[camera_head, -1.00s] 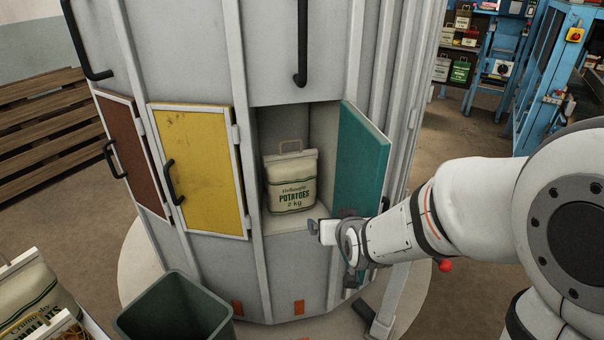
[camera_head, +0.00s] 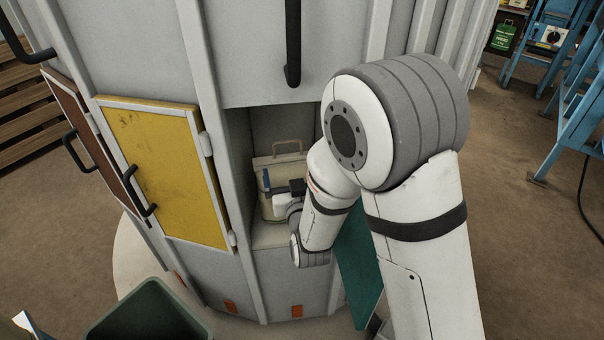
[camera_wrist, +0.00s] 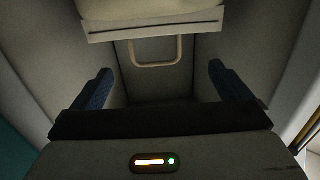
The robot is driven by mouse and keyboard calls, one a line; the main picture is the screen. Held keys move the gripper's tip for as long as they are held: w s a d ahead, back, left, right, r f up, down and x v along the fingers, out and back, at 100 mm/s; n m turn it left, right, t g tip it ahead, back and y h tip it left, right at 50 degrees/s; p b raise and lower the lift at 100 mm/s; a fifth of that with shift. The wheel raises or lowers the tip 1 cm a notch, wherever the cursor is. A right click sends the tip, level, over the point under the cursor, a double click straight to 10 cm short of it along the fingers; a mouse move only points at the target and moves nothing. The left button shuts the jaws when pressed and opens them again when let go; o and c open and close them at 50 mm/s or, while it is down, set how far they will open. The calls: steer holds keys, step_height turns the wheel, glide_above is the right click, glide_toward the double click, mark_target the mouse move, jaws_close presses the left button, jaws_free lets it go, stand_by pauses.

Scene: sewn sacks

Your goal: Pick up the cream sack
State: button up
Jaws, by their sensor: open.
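The cream sack (camera_head: 290,165) stands upright in the open compartment of the grey cabinet, with its loop handle on top. My gripper (camera_head: 279,186) is in the compartment mouth, in front of the sack, and hides much of its front and print. In the wrist view, the sack (camera_wrist: 150,12) shows upside down at the top edge, with its handle (camera_wrist: 156,64) hanging into the gap between my two blue-padded fingers. My gripper (camera_wrist: 159,72) is open there, with a finger apart on each side of the handle. I cannot tell the depth between fingers and handle.
The teal door (camera_head: 359,262) hangs open on the right, partly behind my arm. A closed yellow door (camera_head: 165,170) is on the left. The compartment walls are close around the gripper. A dark green bin (camera_head: 150,315) stands below in front.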

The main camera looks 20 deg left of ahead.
mark_target(289, 167)
steer(key=x, duration=0.2)
steer(key=p+x, duration=0.1)
steer(key=x, duration=0.2)
steer(key=p+x, duration=0.1)
steer(key=x, duration=0.2)
steer(key=shift+w+d+f, duration=0.25)
steer(key=shift+d, duration=0.15)
steer(key=c, duration=2.1)
steer(key=shift+a+r, duration=0.1)
steer(key=shift+r, duration=0.15)
